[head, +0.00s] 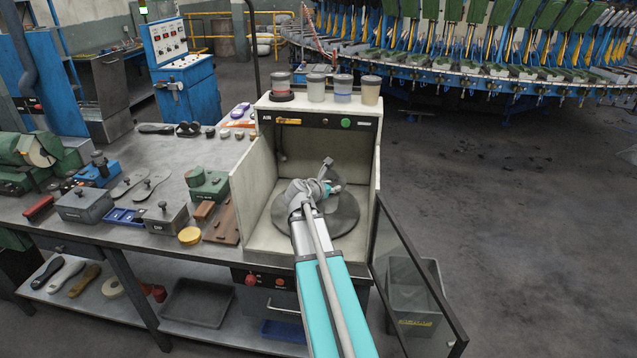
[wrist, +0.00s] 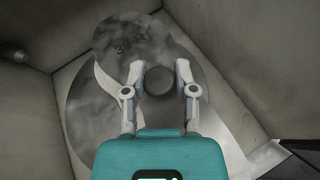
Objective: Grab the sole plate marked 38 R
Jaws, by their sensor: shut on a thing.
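In the wrist view a dark grey sole plate (wrist: 124,52) lies on the round turntable (wrist: 218,112) inside the open-fronted cabinet. Faint marks show on its upper part; they look like a 3 and more characters, too blurred to read surely. A dark round knob (wrist: 158,81) stands up from the plate. My gripper (wrist: 158,73) has one finger on each side of this knob and is shut on it.
Cabinet walls (head: 257,190) stand close on both sides. Its glass door (head: 412,275) hangs open at right, near a grey bin (head: 415,300). Several jars (head: 316,88) stand on top. The bench at left holds tools and a block (head: 160,217). A large rotary machine (head: 480,70) stands behind.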

